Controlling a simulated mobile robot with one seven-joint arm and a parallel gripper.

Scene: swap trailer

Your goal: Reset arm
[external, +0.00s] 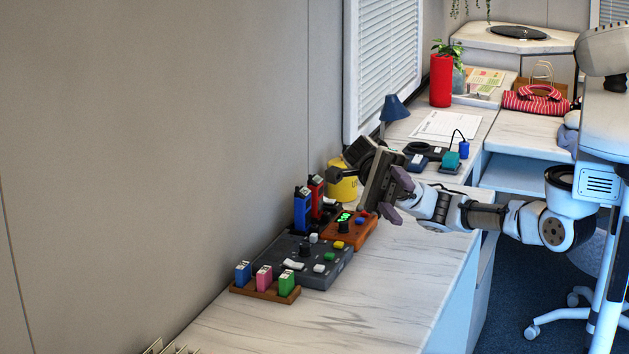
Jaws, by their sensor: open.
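My arm reaches in from the right over the white marbled counter (395,290). My gripper (378,212) is at its end, above the counter just right of an orange-brown box (350,232) with a lit green display. The jaws are open, and I see nothing held between them. The fingers are small here, and the gripper body hides part of what is behind it. I cannot tell whether a fingertip touches the box.
A dark button panel (310,262), a wooden holder (264,290) with coloured blocks, and blue and red devices (303,210) stand near the wall. A yellow cylinder (343,180) is behind my gripper. A blue lamp (394,108) and red vase (441,80) stand farther back. The front counter is clear.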

